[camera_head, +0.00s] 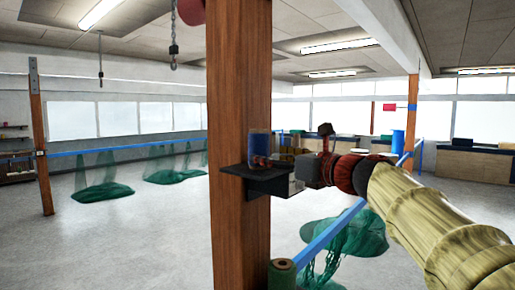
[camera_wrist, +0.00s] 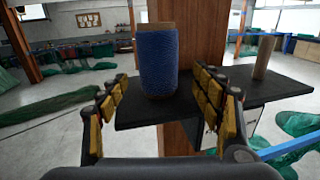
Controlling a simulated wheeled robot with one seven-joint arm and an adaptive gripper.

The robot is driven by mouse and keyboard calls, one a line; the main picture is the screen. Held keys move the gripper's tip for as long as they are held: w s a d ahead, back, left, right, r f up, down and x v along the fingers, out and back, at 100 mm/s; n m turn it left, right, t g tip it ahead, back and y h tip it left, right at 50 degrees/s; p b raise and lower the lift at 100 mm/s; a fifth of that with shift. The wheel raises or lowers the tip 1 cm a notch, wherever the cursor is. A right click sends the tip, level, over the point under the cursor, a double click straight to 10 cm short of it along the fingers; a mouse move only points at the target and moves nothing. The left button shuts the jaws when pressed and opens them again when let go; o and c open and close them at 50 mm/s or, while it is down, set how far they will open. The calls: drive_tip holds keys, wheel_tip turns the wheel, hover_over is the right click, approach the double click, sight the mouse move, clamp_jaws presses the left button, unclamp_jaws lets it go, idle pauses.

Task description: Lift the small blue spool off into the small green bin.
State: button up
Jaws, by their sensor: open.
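The small blue spool (camera_wrist: 158,62), with a brown core showing at its top, stands upright on a black shelf (camera_wrist: 140,114) fixed to a wooden post. In the head view the spool (camera_head: 259,145) is at the shelf's left part. My gripper (camera_wrist: 160,100) is open and empty, its yellow-padded fingers spread to either side of the spool in the picture. The spool appears beyond the fingertips, not touched. In the head view my gripper (camera_head: 308,170) is right of the shelf. I cannot make out a small green bin for sure in either view.
The wooden post (camera_head: 238,110) rises close by the shelf. A brown tube (camera_wrist: 264,58) stands on the shelf's right part. A green roll (camera_head: 282,274) with a brown core is low beside the post.

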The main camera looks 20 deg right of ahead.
sight(266, 154)
drive_tip(key=p+x, duration=0.1)
drive_tip(key=x, duration=0.5)
drive_tip(key=shift+r, duration=0.1)
drive_tip(key=shift+s, duration=0.35)
drive_tip(key=shift+c, duration=0.4)
drive_tip(key=shift+w, duration=0.2)
drive_tip(key=c, duration=0.4)
drive_tip(key=shift+s, duration=0.1)
drive_tip(key=c, duration=0.9)
